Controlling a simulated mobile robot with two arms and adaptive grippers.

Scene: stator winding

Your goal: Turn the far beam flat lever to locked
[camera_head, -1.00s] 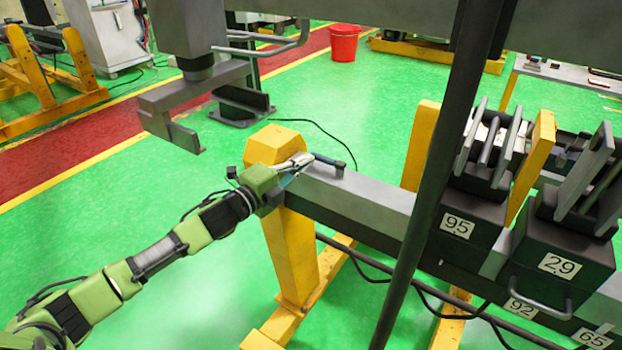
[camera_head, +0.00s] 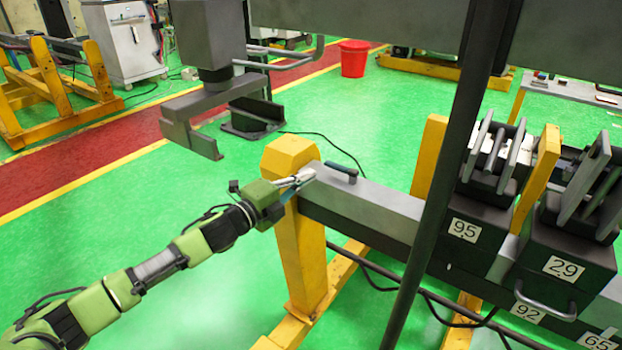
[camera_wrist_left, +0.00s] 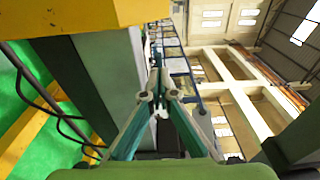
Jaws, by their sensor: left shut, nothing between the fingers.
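The far beam flat lever (camera_head: 340,170) is a small dark bar with a bluish tint, on top of the grey beam (camera_head: 365,205) near its yellow-capped end. It lies roughly along the beam, with a dark stub at its right end. My left gripper (camera_head: 309,174) is shut and empty beside the beam's end. Its tips are left of the lever, with a small gap in the head view. In the left wrist view the closed fingers (camera_wrist_left: 157,84) point past the grey beam (camera_wrist_left: 98,75); I cannot make out the lever there. My right gripper is not in view.
A yellow post (camera_head: 300,245) carries the beam end. A dark upright bar (camera_head: 430,190) crosses the head view. Numbered dark blocks (camera_head: 480,232) sit on the beam at right. A grey overhanging bracket (camera_head: 205,115) is above left.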

